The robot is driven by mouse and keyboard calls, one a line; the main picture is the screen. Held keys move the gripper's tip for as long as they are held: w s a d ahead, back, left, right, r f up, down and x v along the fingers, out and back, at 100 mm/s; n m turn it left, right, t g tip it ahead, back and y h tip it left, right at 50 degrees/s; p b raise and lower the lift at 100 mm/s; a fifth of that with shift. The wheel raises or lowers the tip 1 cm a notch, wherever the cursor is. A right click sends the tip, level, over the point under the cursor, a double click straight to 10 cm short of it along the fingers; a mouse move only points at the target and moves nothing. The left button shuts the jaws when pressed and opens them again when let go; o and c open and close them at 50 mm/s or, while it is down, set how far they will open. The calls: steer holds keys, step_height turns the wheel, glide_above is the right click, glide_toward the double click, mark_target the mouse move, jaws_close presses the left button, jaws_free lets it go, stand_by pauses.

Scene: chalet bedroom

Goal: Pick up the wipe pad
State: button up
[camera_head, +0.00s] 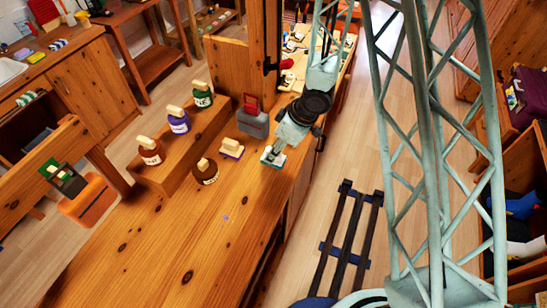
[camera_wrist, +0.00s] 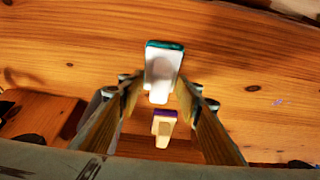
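Two handled pads are in view, and I cannot tell from their looks which is the wipe pad. One has a teal base and pale handle (camera_head: 272,156); in the wrist view this teal-based pad (camera_wrist: 163,68) lies just ahead of the fingertips, its handle end reaching toward the gap. The other, a purple-based pad with a cream handle (camera_head: 232,148), shows in the wrist view (camera_wrist: 164,125) between the fingers, lower in the picture. My gripper (camera_wrist: 160,90) is open, with a gap beside the handle on each side. In the head view my gripper (camera_head: 281,146) is directly over the teal-based pad.
The front of the wooden table (camera_head: 165,245) is clear.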

steer(key=c, duration=1)
steer(key=shift+r, duration=0.25)
